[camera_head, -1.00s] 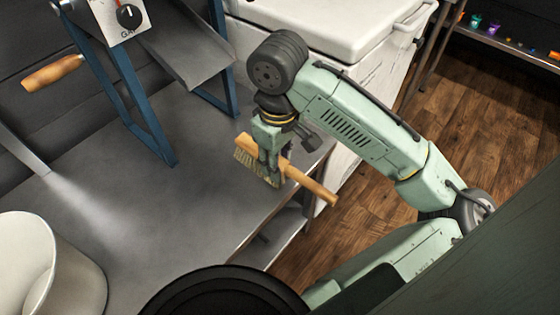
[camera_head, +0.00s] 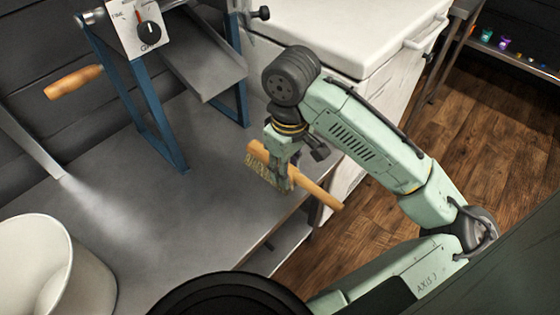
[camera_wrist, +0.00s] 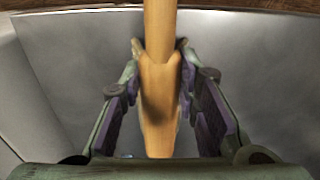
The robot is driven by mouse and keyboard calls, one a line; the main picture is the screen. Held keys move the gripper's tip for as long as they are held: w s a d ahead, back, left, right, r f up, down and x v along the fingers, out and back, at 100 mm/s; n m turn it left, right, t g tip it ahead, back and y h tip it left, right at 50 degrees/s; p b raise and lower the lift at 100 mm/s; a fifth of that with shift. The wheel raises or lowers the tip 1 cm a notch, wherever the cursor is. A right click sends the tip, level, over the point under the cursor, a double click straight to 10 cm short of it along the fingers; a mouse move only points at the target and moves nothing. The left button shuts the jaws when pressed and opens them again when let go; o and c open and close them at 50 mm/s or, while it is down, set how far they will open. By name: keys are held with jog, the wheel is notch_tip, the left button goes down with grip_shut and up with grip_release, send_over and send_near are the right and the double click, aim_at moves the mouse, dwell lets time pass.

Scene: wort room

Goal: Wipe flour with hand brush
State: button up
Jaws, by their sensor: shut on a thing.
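My gripper (camera_head: 283,184) is shut on a hand brush (camera_head: 318,193) with a wooden handle and pale bristles. It holds the brush over the right edge of the grey metal table (camera_head: 190,225), the handle pointing to the lower right past the edge. In the wrist view, the wooden brush (camera_wrist: 159,90) runs between the two purple-padded fingers, and its bristles are hidden. A pale, hazy patch of flour (camera_head: 92,203) lies on the left part of the table, near the end of a metal chute.
A white bucket (camera_head: 95,285) stands at the table's lower left. A blue-framed machine (camera_head: 150,115) with a dial and wooden handle (camera_head: 73,82) stands at the back. A white chest (camera_head: 385,60) is beyond the table's right edge. The table's middle is clear.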

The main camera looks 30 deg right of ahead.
jog(key=shift+s+d+f, duration=0.1)
jog(key=shift+s+d, duration=0.15)
jog(key=shift+s, duration=0.6)
notch_tip(320, 180, up, 6)
jog(key=p, duration=0.6)
notch_tip(320, 180, up, 3)
jog(key=p, duration=0.4)
dwell(0.4)
